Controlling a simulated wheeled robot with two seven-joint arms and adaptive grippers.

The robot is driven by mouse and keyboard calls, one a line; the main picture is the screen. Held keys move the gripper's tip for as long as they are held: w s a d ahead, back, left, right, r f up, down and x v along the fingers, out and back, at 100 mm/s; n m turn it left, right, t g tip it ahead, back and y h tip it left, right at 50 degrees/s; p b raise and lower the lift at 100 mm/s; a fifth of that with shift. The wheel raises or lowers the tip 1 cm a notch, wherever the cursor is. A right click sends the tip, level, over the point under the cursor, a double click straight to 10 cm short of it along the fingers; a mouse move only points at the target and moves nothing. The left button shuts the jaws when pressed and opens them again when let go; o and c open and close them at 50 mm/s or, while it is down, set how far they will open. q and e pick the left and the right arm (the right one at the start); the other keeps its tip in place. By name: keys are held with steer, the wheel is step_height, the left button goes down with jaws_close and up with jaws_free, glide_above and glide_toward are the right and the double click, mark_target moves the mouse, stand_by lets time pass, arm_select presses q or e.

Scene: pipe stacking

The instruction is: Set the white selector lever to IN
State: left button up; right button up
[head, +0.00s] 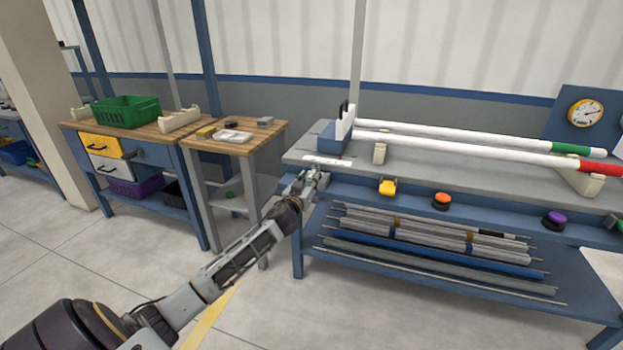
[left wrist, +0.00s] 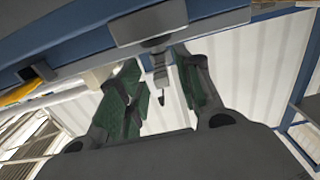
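My left gripper (head: 316,176) is at the front left corner of the grey-topped bench, just below a white label plate (head: 327,160) whose lettering is too small to read. In the left wrist view my left gripper (left wrist: 160,98) is open, its dark green finger pads apart. Between the fingers a narrow pale piece (left wrist: 160,74) with a dark tip hangs below a grey block (left wrist: 150,22) on the bench's front; it looks like the selector lever. I cannot tell whether the fingers touch it. In the head view the gripper hides the lever, and its setting is not readable.
Yellow (head: 387,187), orange (head: 441,201) and purple (head: 555,218) controls line the bench front. Two white pipes, one green-ended (head: 480,135) and one red-ended (head: 480,153), lie on top. Several bars fill the lower shelf. A wooden table (head: 255,135) stands left.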

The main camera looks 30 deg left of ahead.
mark_target(314, 173)
arm_select(q)
steer(key=shift+x, duration=1.6)
jaws_close()
